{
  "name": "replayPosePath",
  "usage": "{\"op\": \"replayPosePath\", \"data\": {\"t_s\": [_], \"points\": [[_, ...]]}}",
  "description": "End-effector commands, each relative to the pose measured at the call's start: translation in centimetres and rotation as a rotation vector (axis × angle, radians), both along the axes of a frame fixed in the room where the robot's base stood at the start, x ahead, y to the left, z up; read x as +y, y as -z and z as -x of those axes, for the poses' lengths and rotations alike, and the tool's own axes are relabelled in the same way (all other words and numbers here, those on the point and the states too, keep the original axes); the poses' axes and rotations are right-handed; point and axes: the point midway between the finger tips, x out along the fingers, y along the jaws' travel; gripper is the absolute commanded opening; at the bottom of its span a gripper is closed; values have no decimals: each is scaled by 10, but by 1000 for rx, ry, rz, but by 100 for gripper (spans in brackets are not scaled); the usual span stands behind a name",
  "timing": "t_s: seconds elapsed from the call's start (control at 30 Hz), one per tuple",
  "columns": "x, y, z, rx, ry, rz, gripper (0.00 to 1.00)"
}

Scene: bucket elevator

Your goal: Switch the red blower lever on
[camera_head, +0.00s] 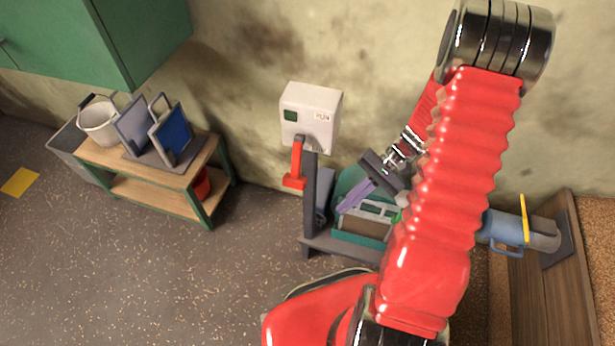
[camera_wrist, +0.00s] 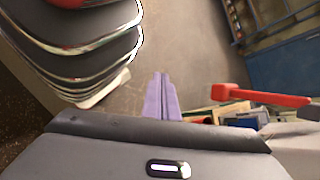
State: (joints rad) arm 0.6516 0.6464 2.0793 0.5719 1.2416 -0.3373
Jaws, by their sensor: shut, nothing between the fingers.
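The red blower lever (camera_head: 297,165) hangs down from the front of a white box (camera_head: 312,108) on the wall in the head view. In the wrist view the red lever (camera_wrist: 262,95) reaches in from the right edge, with a thicker block at its left end. My gripper (camera_head: 345,208) has purple fingers and is to the right of the lever and a little lower, apart from it. In the wrist view my gripper (camera_wrist: 161,76) is shut and empty, with a gap between it and the lever.
A dark grey post (camera_head: 310,195) stands close beside the lever. A green crate (camera_head: 358,236) with items sits below my gripper. A wooden bench (camera_head: 140,200) with a white bucket (camera_head: 99,120) and framed panels is at left. A blue cylinder (camera_head: 500,230) is at right.

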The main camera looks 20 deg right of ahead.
Motion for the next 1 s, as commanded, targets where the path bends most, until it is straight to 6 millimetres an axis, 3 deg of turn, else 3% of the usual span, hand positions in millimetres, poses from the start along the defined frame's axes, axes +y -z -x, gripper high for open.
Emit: {"op": "replayPosePath", "data": {"t_s": [0.3,0.6,0.77,1.0], "points": [[-4,38,-20,-34,140,-250,0],[-14,61,-53,-190,286,-478,0],[-27,61,-80,-357,359,-585,0],[-44,36,-108,-619,391,-662,0]]}}
